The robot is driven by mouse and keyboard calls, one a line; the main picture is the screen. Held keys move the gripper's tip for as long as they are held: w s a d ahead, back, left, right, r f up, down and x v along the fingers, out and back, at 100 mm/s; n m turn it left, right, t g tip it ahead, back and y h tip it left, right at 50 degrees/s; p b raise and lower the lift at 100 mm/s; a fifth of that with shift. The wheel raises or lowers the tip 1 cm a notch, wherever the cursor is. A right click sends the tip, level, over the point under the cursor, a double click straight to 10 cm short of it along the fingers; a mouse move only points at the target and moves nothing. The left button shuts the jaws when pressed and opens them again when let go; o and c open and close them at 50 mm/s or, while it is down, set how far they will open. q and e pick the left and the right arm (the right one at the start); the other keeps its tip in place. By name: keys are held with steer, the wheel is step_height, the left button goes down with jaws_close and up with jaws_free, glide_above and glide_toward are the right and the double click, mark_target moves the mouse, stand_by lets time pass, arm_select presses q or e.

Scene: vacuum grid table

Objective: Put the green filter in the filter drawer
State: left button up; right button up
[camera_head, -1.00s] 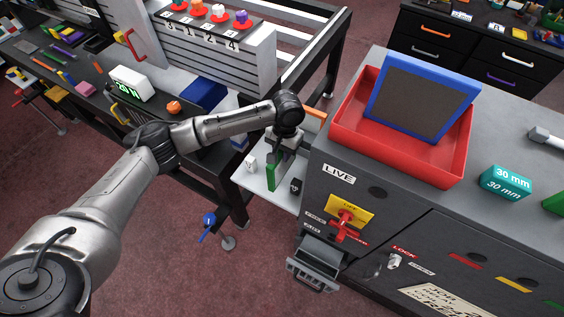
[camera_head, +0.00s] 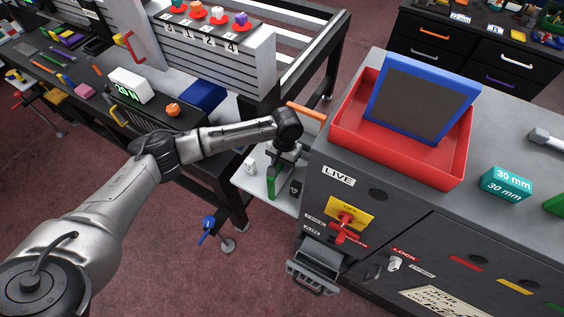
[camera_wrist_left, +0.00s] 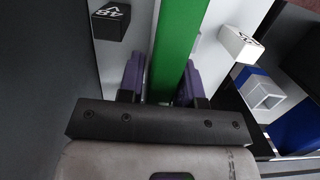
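The green filter (camera_head: 271,188) is a flat upright green piece at the white shelf beside the grey cabinet. My left gripper (camera_head: 279,168) is at its upper part. In the left wrist view the green filter (camera_wrist_left: 176,45) fills the space between the two purple fingers of my left gripper (camera_wrist_left: 163,82), which look shut on it. I cannot tell whether its lower edge touches the shelf. A grey drawer (camera_head: 314,268), which looks like the filter drawer, stands out from the cabinet front, below the red valve handle. My right gripper is not in view.
A black block (camera_head: 295,187) and a white block (camera_head: 250,166) flank the filter on the white shelf (camera_head: 279,205). The red handle (camera_head: 344,226) sticks out above the drawer. A red tray (camera_head: 398,160) holding a blue-framed panel (camera_head: 420,98) sits on the cabinet.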

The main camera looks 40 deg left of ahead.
arm_select(q)
steer(key=shift+o, duration=1.3)
steer(key=r, duration=0.3)
steer(key=w+r, duration=0.1)
steer(key=r, duration=0.7)
steer(key=shift+w+a, duration=0.15)
steer(key=shift+w, duration=0.2)
steer(key=shift+o, duration=0.5)
steer(key=shift+w+r+p, duration=0.1)
steer(key=shift+r+p, duration=0.2)
steer(key=shift+r, duration=0.3)
